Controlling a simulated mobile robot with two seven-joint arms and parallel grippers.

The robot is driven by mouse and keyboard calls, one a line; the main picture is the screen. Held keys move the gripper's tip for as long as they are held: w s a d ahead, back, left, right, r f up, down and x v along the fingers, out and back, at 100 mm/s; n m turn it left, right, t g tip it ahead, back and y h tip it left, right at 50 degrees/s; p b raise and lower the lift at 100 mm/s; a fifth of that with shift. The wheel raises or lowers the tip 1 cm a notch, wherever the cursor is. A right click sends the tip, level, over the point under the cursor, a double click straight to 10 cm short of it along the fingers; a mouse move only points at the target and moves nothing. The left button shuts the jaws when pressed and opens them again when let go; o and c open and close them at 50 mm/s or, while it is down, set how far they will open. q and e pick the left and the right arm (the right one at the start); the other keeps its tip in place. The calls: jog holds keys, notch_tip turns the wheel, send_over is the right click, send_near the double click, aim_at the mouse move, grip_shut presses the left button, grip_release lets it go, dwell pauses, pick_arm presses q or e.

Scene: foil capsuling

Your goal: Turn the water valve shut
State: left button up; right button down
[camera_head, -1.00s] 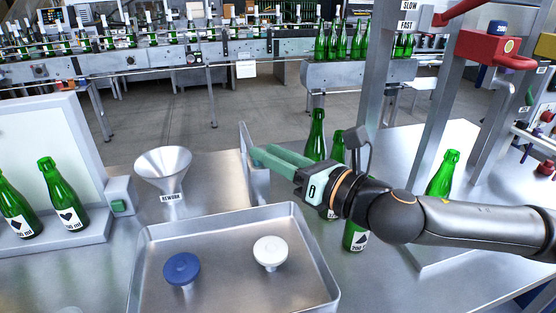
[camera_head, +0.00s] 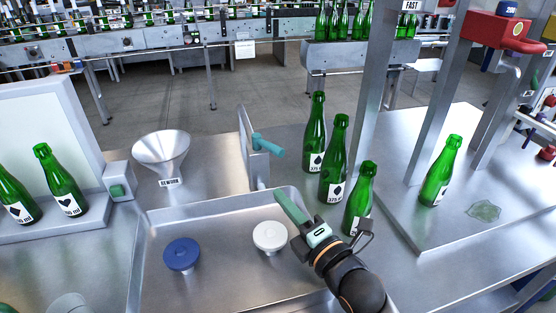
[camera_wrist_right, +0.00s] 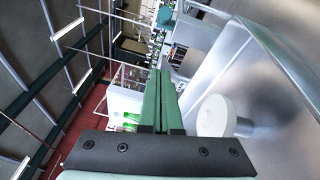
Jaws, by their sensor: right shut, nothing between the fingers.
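The water valve shows a teal lever handle (camera_head: 268,145) on an upright metal plate (camera_head: 246,135) behind the tray. The lever points to the right and slightly toward me. A short metal spout (camera_head: 261,184) sits low on the plate. My right gripper (camera_head: 280,196) is shut and empty, in front of the valve and below the lever, apart from it. Its two green fingers lie together in the right wrist view (camera_wrist_right: 160,75). A teal piece beyond the fingertips there may be the lever. I do not see my left gripper.
A metal tray (camera_head: 147,262) in front holds a blue knob-like piece (camera_head: 182,253) and a white one (camera_head: 270,236). A funnel (camera_head: 161,150) stands left of the valve. Green bottles (camera_head: 334,160) stand close to its right. A green patch (camera_head: 484,210) lies on the right table.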

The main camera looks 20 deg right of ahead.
aim_at(267, 148)
pick_arm(q)
jog(key=shift+r+p, duration=0.75)
jog(key=shift+p, duration=0.05)
pick_arm(e)
jog(key=w+r, duration=0.1)
jog(key=w, duration=1)
jog(key=shift+w+d, duration=0.25)
jog(key=shift+d, duration=0.05)
pick_arm(q)
jog(key=shift+f, duration=0.15)
pick_arm(e)
jog(key=shift+d, duration=0.1)
pick_arm(q)
jog(key=shift+w+d+f+b, duration=0.1)
jog(key=shift+d+f+b, duration=0.1)
jog(key=shift+b, duration=0.2)
pick_arm(e)
jog(key=shift+d+y, duration=0.2)
jog(key=shift+y, duration=0.2)
